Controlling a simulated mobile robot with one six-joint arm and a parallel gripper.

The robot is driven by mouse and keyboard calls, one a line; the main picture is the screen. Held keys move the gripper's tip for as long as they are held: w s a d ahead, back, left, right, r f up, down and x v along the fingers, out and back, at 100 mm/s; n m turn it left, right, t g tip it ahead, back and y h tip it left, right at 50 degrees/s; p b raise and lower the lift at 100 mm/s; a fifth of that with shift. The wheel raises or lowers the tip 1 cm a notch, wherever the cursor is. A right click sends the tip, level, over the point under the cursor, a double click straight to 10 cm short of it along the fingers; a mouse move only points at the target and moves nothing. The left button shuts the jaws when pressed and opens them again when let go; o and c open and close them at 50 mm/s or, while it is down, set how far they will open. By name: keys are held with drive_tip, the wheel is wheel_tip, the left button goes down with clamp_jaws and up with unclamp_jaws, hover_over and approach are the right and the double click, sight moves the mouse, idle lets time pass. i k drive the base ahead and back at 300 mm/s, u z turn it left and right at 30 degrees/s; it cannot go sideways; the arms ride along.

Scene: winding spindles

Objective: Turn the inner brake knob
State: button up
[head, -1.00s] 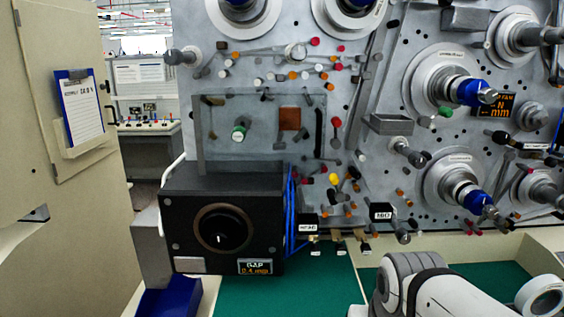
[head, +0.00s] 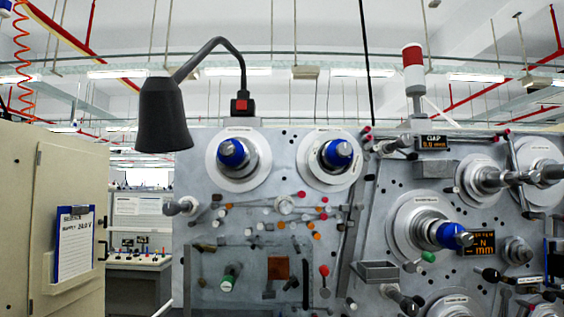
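A grey winding machine panel (head: 215,225) fills the centre and right of the head view. Two round spindles with blue knobs stand at its top, one at the left (head: 232,153) and one to its right (head: 337,153). A third blue-knobbed spindle (head: 450,236) sits lower right, with a silver shaft. Another round hub (head: 448,305) is cut off by the bottom edge. The labels are too small to read, so I cannot tell which knob is the inner brake knob. My gripper is not in view.
A black desk lamp (head: 165,115) arches above the panel's left side. A red and white beacon (head: 413,70) stands on top. Small displays (head: 432,142) show orange text. A beige cabinet (head: 60,180) with a clipboard (head: 75,243) stands at left.

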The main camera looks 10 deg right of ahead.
sight(343, 150)
drive_tip(key=u, duration=0.8)
drive_tip(key=k, duration=2.05)
drive_tip(key=z, duration=0.6)
drive_tip(key=i, duration=1.5)
drive_tip(key=z, duration=0.05)
